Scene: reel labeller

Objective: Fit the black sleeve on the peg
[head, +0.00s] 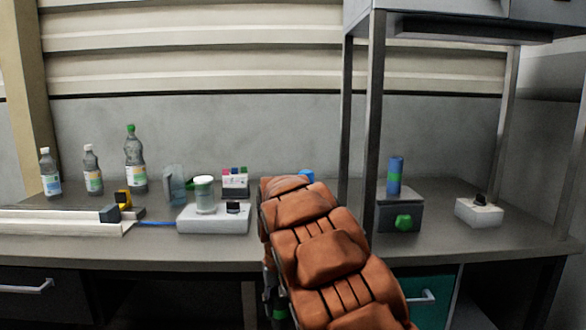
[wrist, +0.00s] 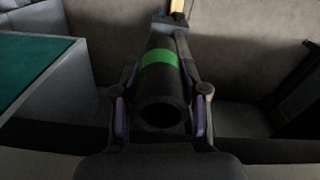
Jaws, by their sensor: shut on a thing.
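The black sleeve (wrist: 162,85) is a hollow black tube with a green band, its open end facing the wrist camera. My gripper (wrist: 160,110) is shut on it, with one purple-padded finger on each side. In the head view a bit of the sleeve's green band (head: 279,308) shows low beside my orange-covered arm, below the front edge of the bench. The rest of the sleeve is mostly hidden or dark there. A blue upright cylinder with a green band (head: 395,176), possibly the peg, stands on a dark grey box (head: 385,215). The sleeve is well apart from it.
The box has a green knob (head: 403,222). A white switch box (head: 479,211) stands right. A white device (head: 214,219) with a jar, and several bottles (head: 136,160), stand left. A teal panel (wrist: 35,65) is left in the wrist view.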

